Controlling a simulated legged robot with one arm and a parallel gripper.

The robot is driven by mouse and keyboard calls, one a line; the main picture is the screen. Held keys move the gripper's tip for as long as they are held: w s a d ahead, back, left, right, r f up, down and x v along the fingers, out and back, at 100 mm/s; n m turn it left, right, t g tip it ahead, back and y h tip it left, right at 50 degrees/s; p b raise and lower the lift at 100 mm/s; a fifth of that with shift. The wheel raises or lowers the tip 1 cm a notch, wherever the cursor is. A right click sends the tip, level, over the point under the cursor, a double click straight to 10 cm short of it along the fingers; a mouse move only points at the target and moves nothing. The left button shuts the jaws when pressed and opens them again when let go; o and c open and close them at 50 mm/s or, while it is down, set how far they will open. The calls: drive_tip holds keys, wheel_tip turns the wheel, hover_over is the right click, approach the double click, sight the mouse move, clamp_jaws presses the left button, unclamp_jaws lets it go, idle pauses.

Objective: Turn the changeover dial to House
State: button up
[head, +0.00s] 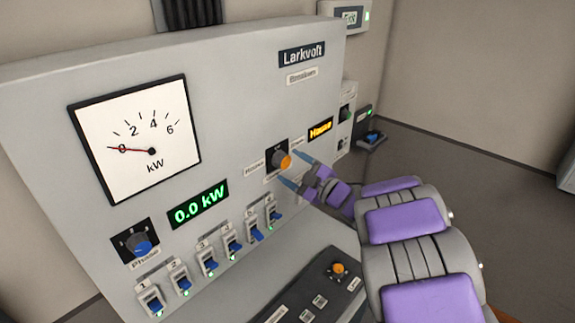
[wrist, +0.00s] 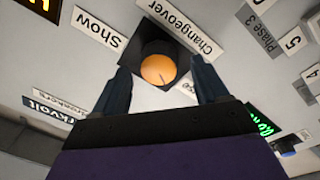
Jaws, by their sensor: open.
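The changeover dial (head: 283,160) has an orange knob on a black square plate in the middle of the grey panel. In the wrist view the dial (wrist: 158,68) is labelled Changeover and Show, with a partly hidden label at its lower right. A small mark shows on the knob's face, but its exact setting is hard to read. The amber display (head: 320,129) in the head view reads House. My gripper (head: 294,170) is open, its two fingers on either side of the knob. I cannot tell whether they touch it.
A Phase dial (head: 140,244) and a row of numbered switches (head: 233,243) sit on the panel, below and left of my gripper. The green display (head: 199,203) reads 0.0 kW. A dark desk unit with an orange knob (head: 338,268) lies below my gripper.

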drive_tip(key=v, duration=1.5)
drive_tip(key=shift+p, duration=0.35)
drive_tip(key=w+d+r+m+t+h+b, duration=0.1)
drive_tip(key=w+d+m+t+h, duration=0.4)
drive_tip(key=d+h, duration=0.55)
drive_tip(key=s+d+f+m+g+h+b, duration=0.1)
drive_tip(key=s+d+f+m+g+h, duration=0.1)
drive_tip(key=s+d+m+g+h, duration=0.55)
drive_tip(key=s+a+f+m+g+y, duration=0.1)
drive_tip(key=s+a+f+m+g, duration=0.1)
drive_tip(key=s, duration=1)
drive_tip(key=s+a+f+m+g+y+b, duration=0.1)
drive_tip(key=s+a+f+g, duration=0.3)
drive_tip(key=s, duration=0.8)
drive_tip(key=s+a+f+m+g+y+b, duration=0.1)
drive_tip(key=s+a+f+m+g, duration=0.2)
drive_tip(key=s, duration=0.9)
drive_tip(key=a+g, duration=0.2)
drive_tip(key=a, duration=0.1)
drive_tip(key=shift+s+f+m+y, duration=0.15)
drive_tip(key=shift+s+m+y, duration=0.1)
drive_tip(key=shift+m+y, duration=0.1)
